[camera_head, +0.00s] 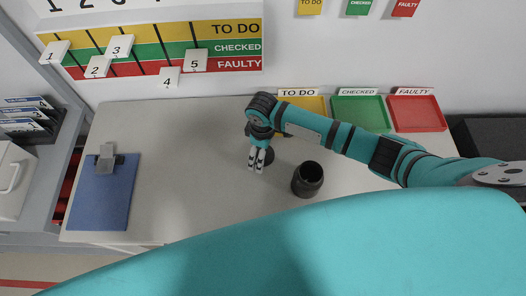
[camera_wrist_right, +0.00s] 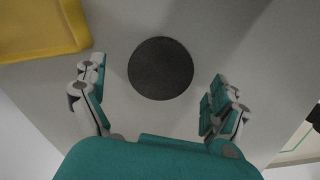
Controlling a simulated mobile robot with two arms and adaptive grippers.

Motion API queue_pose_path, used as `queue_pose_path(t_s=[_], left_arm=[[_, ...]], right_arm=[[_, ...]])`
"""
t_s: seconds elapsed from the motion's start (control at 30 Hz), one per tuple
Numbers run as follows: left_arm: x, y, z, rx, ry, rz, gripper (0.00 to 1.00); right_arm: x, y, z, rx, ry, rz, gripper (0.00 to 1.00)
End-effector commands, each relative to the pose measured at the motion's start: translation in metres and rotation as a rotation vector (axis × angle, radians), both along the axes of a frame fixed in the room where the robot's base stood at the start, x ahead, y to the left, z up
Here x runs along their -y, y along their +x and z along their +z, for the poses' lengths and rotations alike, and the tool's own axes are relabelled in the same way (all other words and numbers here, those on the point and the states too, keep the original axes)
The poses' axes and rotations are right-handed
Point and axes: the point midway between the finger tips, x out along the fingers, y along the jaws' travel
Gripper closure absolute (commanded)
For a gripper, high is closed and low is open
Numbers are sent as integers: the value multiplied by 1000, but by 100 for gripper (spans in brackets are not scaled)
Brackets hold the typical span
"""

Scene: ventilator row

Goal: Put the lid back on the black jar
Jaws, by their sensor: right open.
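The black jar (camera_head: 307,180) stands upright and open on the table, to the right of my right gripper. The lid, a dark round disc (camera_wrist_right: 160,68), lies flat on the table. In the head view the lid (camera_head: 268,157) is partly hidden behind my right gripper (camera_head: 256,161). My right gripper is open and points down over the lid. In the right wrist view its fingers stand wide apart to either side of the lid, and nothing is held between them. My left gripper is not in view.
Yellow, green (camera_head: 360,114) and red (camera_head: 417,113) trays stand along the table's back edge; the yellow one (camera_wrist_right: 40,28) is near my right gripper. A blue clipboard (camera_head: 102,192) lies at the left. The table (camera_head: 185,165) between clipboard and gripper is clear.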

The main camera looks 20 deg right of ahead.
Motion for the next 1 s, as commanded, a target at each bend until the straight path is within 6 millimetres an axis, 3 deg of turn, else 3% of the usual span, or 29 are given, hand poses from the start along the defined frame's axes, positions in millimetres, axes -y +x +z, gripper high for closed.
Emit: queue_pose_path(t_s=[0.13,0.47,0.8,1.0], left_arm=[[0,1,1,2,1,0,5],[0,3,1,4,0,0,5],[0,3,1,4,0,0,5],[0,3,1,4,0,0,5]], right_arm=[[0,-1,-10,0,0,1,2],[0,0,-10,0,0,1,3],[0,0,-10,0,0,1,48],[0,0,-10,0,0,1,48]])
